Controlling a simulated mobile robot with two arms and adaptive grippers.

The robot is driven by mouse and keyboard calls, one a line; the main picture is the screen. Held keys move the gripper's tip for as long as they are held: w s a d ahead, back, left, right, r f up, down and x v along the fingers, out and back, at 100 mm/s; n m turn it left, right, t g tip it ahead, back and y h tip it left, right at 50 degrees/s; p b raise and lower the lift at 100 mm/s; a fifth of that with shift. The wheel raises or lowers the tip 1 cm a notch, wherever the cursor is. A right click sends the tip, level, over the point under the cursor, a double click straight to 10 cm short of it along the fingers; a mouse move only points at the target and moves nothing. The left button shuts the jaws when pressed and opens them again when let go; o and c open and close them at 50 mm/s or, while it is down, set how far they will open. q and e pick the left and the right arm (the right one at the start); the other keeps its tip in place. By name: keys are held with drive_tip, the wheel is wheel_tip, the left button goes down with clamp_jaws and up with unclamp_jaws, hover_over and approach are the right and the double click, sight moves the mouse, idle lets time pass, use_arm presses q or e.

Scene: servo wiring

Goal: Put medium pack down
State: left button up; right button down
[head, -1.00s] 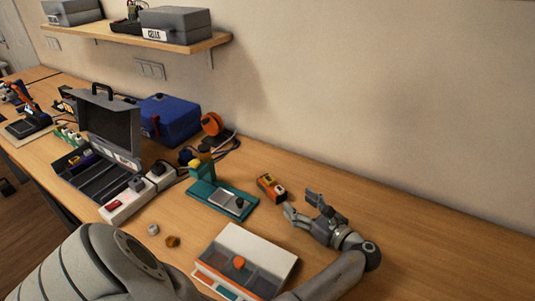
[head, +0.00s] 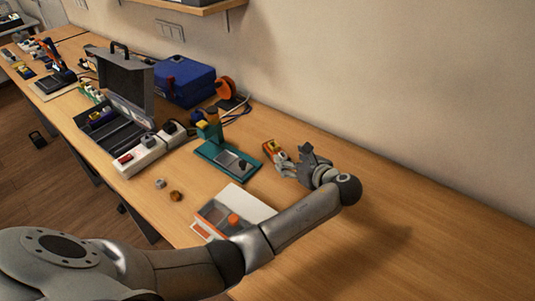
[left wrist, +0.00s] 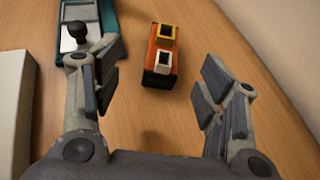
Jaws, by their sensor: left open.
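My right gripper is not in view.
A teal stand (head: 213,152) holding a grey plate is left of the pack. A white-lidded organizer box (head: 253,205) is nearer. A white power strip (head: 140,160), an open grey case (head: 128,79) and a blue case (head: 188,82) stand farther left. The bench at right is clear.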

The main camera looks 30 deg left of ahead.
sight(277, 147)
use_arm(q)
drive_tip(key=x, duration=0.4)
drive_tip(key=shift+w+a, duration=0.1)
drive_tip(key=shift+a, duration=0.05)
drive_tip(key=x, duration=0.2)
drive_tip(key=p+x, duration=0.1)
drive_tip(key=x, duration=0.1)
drive_tip(key=shift+w, duration=0.45)
drive_tip(key=shift+w+a+f, duration=0.15)
drive_tip(key=shift+a, duration=0.15)
drive_tip(key=c, duration=1.3)
clamp_jaws()
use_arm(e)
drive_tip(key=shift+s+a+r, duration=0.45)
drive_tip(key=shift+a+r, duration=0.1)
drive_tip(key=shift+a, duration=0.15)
